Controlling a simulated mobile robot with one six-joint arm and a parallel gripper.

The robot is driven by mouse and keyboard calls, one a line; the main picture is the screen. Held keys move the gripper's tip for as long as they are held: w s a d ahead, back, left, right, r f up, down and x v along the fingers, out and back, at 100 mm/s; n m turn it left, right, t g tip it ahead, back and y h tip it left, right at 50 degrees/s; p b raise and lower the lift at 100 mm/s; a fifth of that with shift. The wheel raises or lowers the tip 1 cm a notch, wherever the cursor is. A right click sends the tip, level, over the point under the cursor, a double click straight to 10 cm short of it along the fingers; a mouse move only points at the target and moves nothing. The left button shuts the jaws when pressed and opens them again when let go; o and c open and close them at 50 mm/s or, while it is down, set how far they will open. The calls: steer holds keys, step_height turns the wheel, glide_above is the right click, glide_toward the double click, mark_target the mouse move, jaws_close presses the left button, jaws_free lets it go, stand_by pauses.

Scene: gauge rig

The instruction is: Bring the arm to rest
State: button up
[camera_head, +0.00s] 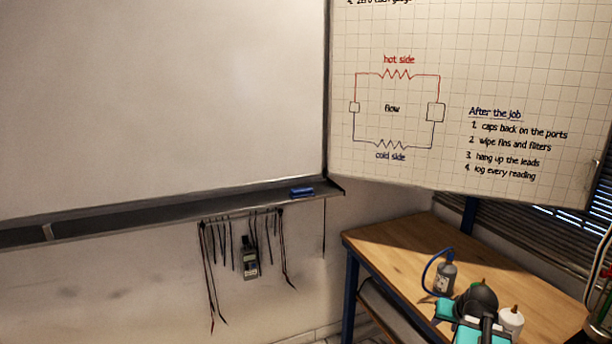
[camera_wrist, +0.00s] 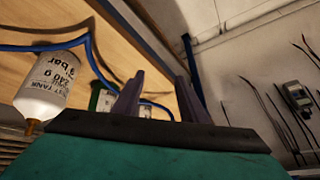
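In the wrist view my gripper (camera_wrist: 158,92) shows two dark purple-grey fingers standing apart above its teal and black body. I see nothing held between them. In the head view my teal and black arm (camera_head: 478,302) is at the lower right, over or beside the wooden bench (camera_head: 405,238); its fingers are not clear there. A white labelled tank (camera_wrist: 47,88) with a brown tip shows left of the fingers in the wrist view. Behind the fingers are a blue hose (camera_wrist: 92,55) and a partly hidden labelled item.
On the bench are a grey labelled bottle (camera_head: 446,277) with a blue hose and a white bottle (camera_head: 511,322) close to my arm. A hand meter (camera_head: 249,262) and several leads hang under the whiteboard (camera_head: 160,100). A blue eraser (camera_head: 301,192) lies on its ledge. The left bench end is clear.

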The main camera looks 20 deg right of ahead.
steer(key=w+a+f+n+g+y, duration=0.1)
steer(key=w+a+f, duration=0.1)
steer(key=a+f, duration=0.35)
steer(key=w+a+f+n+g+y, duration=0.1)
steer(key=w+a+f, duration=0.1)
steer(key=a, duration=0.7)
steer(key=w+a+f+n+g, duration=0.15)
steer(key=a+f, duration=0.25)
steer(key=a, duration=0.4)
steer(key=s+a+f+n+g, duration=0.15)
steer(key=a+f, duration=0.25)
steer(key=a, duration=0.6)
steer(key=s+a+f+n+g, duration=0.15)
steer(key=a+f, duration=0.25)
steer(key=a, duration=0.6)
steer(key=s+f+g+b, duration=0.5)
steer(key=s+f+b, duration=0.5)
steer(key=s+f, duration=1.6)
step_height(320, 180, down, 3)
steer(key=shift+s+r, duration=0.1)
steer(key=shift+s, duration=0.15)
steer(key=shift+n, duration=0.25)
steer(key=shift+c, duration=1)
